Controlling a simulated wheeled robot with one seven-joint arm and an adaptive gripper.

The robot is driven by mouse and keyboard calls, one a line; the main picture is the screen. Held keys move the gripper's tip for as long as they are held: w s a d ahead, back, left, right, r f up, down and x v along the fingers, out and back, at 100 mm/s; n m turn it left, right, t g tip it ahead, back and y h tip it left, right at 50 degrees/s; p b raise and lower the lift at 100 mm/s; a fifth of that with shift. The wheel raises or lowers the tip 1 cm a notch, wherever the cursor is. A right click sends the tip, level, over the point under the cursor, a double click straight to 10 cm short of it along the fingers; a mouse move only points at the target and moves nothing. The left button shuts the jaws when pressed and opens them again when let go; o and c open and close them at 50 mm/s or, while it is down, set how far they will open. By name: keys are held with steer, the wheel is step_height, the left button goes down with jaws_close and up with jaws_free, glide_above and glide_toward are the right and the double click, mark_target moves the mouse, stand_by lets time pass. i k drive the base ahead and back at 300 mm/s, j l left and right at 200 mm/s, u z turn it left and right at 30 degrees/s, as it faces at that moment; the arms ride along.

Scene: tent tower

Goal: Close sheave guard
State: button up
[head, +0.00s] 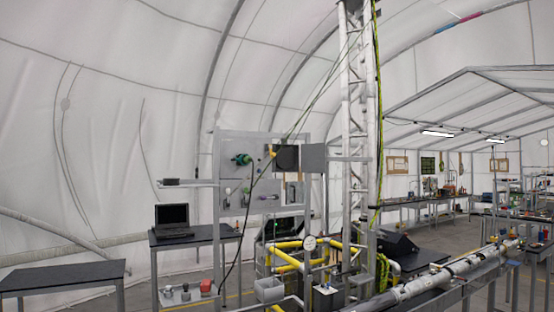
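A grey upright panel (228,197) on a metal frame stands left of the lattice tower (357,130). A green round part (241,160) is mounted on its upper left. A dark square opening (286,157) is at its upper right, with a yellow part (272,154) at its left edge. A flat grey plate (314,158) stands out to the right of the opening, like a door swung open. I cannot tell for certain which part is the sheave guard. My gripper is not in view.
Yellow pipes with a round gauge (309,243) stand below the panel. A laptop (173,220) sits on a table to the left. A long grey tubular assembly (450,271) crosses the lower right. A dark table (62,275) is at far left. Cables slant from the tower to the panel.

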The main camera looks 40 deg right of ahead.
mark_target(313, 155)
steer(key=l+u, duration=0.7)
steer(key=l, duration=0.2)
steer(key=l+u, duration=0.4)
steer(key=k+l, duration=0.1)
steer(key=l, duration=0.5)
steer(key=k+l, duration=0.1)
steer(key=l, duration=0.55)
steer(key=k+l, duration=0.1)
steer(key=l, duration=0.5)
steer(key=k+l, duration=0.1)
steer(key=l, duration=0.55)
steer(key=k+l, duration=0.1)
steer(key=l, duration=0.5)
steer(key=k+l, duration=0.1)
steer(key=l, duration=0.55)
